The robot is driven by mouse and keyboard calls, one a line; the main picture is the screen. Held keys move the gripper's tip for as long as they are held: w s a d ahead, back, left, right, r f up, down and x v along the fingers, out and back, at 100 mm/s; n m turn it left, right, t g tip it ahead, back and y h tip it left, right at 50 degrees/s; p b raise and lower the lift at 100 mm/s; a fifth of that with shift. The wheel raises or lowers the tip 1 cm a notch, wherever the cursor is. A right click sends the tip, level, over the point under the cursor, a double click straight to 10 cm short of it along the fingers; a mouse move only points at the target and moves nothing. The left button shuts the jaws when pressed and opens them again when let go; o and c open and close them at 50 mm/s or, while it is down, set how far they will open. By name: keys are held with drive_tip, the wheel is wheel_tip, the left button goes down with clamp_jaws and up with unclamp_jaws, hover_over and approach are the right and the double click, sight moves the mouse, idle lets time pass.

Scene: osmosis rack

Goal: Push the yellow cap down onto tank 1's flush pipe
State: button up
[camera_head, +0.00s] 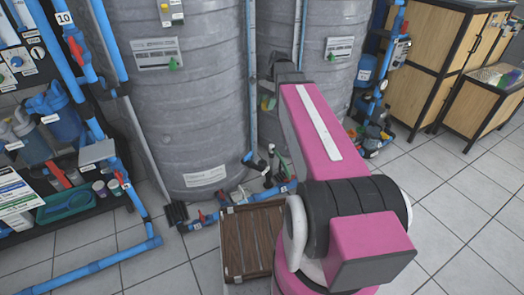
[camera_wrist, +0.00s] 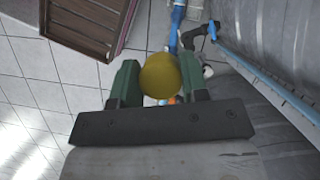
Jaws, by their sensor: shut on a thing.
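The yellow cap (camera_wrist: 160,76) shows in the wrist view as a round yellow disc. My gripper (camera_wrist: 160,84) is shut on it, with one green finger on each side. The flush pipe's end is not clearly visible; the cap and my gripper cover what lies directly below. Blue pipework (camera_wrist: 178,22) runs behind the cap, beside a dark elbow fitting (camera_wrist: 196,40). In the head view the large grey tanks (camera_head: 190,100) stand at the back, and my pink arm hides most of the floor area between them. I cannot tell whether the cap touches a pipe.
A brown slatted wooden crate (camera_head: 250,243) stands on the tiled floor in front of the tanks. Blue pipes with red valves (camera_head: 203,219) run low along the tanks. A rack with filters (camera_head: 60,125) stands at left. Wooden cabinets (camera_head: 440,60) stand at right.

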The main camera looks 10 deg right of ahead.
drive_tip(key=w+f+m, duration=0.1)
drive_tip(key=w+f, duration=0.2)
drive_tip(key=f, duration=0.5)
drive_tip(key=w+f+m, duration=0.2)
drive_tip(key=w+f, duration=0.1)
drive_tip(key=f, duration=0.5)
drive_tip(key=m+t+y, duration=0.1)
drive_tip(key=m+t, duration=0.1)
drive_tip(key=m, duration=0.1)
hover_over(260, 163)
drive_tip(key=d, duration=0.1)
wheel_tip(260, 163, down, 17)
drive_tip(key=shift+w+d+f, duration=0.15)
drive_tip(key=shift+f, duration=0.3)
drive_tip(key=shift+f, duration=0.1)
drive_tip(key=shift+f, duration=2.8)
drive_tip(key=shift+f, duration=0.35)
drive_tip(key=o, duration=1)
drive_tip(key=shift+c, duration=0.2)
